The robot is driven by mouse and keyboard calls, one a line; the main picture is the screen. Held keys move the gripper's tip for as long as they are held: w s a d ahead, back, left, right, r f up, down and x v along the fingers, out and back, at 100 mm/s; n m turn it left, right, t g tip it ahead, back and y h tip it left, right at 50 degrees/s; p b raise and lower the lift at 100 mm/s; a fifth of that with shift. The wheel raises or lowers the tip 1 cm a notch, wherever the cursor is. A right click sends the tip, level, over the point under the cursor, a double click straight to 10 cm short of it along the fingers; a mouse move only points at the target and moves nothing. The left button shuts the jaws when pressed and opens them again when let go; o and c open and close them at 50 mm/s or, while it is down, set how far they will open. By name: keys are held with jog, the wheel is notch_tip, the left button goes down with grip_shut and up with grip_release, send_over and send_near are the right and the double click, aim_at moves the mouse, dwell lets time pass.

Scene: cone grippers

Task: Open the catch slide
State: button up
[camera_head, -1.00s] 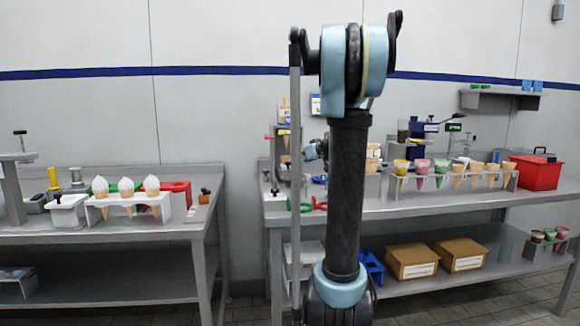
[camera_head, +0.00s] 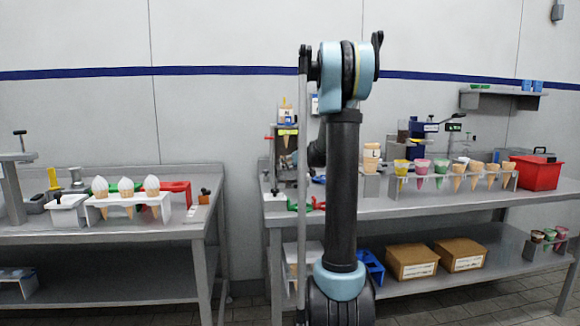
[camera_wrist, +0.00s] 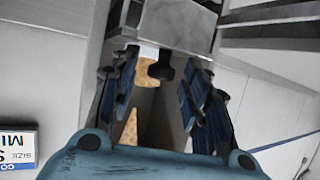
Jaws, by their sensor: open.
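My gripper (camera_wrist: 160,95) is open in the wrist view, with a blue padded finger on each side. A dark knob (camera_wrist: 162,66) on a short stem sits between the fingers, near their far ends, and looks free of both. I take it to be the catch slide's handle, but I cannot be sure. Behind it is a grey housing with a channel, where tan cone-like pieces (camera_wrist: 130,128) show. In the head view a grey dispenser stand (camera_head: 285,150) with a yellow-green label stands on the right bench, left of my arm. My gripper and the knob are hidden or too small there.
The right bench (camera_head: 400,207) carries a cone rack (camera_head: 445,182), stacked cones (camera_head: 371,158) and a red box (camera_head: 535,172). Green and red tools (camera_head: 305,205) lie before the stand. A white label (camera_wrist: 17,148) shows at the wrist view's left. The left bench holds filled cones (camera_head: 127,190).

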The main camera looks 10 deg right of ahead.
grip_shut()
jog(key=s, duration=1.1)
grip_release()
jog(key=shift+s, duration=0.1)
jog(key=v, duration=1.1)
jog(key=shift+s+d, duration=0.2)
jog(key=shift+s, duration=0.1)
